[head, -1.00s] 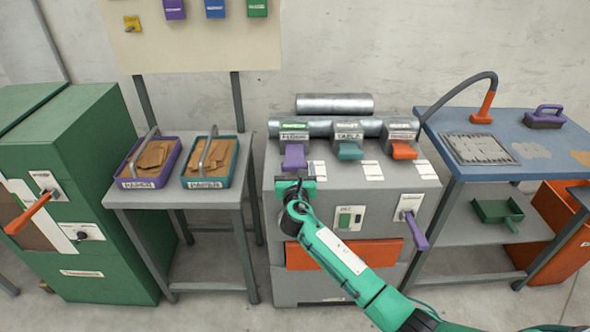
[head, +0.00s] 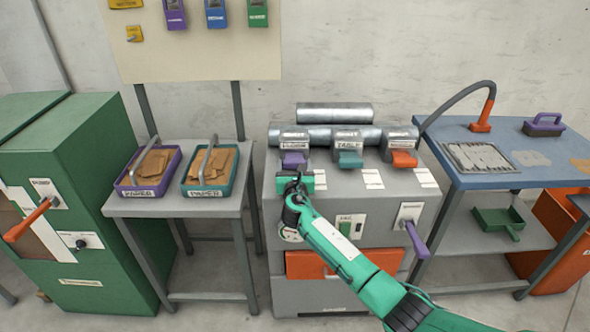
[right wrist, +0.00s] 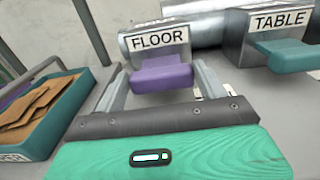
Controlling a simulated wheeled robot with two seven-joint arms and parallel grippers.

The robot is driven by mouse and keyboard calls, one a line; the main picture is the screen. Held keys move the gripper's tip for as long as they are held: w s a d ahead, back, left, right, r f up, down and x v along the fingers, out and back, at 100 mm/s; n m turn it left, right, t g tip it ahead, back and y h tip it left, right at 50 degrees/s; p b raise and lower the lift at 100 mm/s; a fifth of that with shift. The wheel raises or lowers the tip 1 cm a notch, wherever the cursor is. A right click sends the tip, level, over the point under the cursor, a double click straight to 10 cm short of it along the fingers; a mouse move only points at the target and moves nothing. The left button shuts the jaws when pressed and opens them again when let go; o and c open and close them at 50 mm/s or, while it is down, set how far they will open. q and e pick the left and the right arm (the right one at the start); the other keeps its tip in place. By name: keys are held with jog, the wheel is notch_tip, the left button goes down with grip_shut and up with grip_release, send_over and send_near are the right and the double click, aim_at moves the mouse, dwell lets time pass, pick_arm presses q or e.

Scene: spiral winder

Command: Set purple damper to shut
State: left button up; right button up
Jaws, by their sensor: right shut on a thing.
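The purple damper handle (head: 294,160) is the left one of three on the grey machine (head: 380,190). In the right wrist view the purple damper handle (right wrist: 162,78) sticks out below a FLOOR label. My right gripper (head: 296,174) is at the front of this handle. In the right wrist view its fingers (right wrist: 163,88) stand on either side of the purple handle, shut on it. The handle now sits about level with the teal handle beside it. My left gripper is not in view.
A teal damper handle (head: 350,160) marked TABLE and an orange one (head: 404,160) are to the right. A purple lever (head: 416,240) sits low on the machine front. Two paper trays (head: 150,192) stand on a side table at left. A blue bench (head: 470,185) is at right.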

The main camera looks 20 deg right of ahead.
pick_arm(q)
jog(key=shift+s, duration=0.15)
pick_arm(e)
jog(key=shift+r, duration=0.2)
jog(key=o, duration=1.1)
jog(key=shift+w, duration=0.1)
jog(key=shift+o, duration=1.4)
jog(key=shift+w+f, duration=0.15)
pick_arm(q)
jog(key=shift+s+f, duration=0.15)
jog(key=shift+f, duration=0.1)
pick_arm(e)
jog(key=shift+s+a, duration=0.1)
jog(key=shift+s, duration=0.4)
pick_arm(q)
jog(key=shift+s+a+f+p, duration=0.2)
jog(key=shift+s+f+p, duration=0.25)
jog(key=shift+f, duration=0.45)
pick_arm(e)
jog(key=v, duration=1.3)
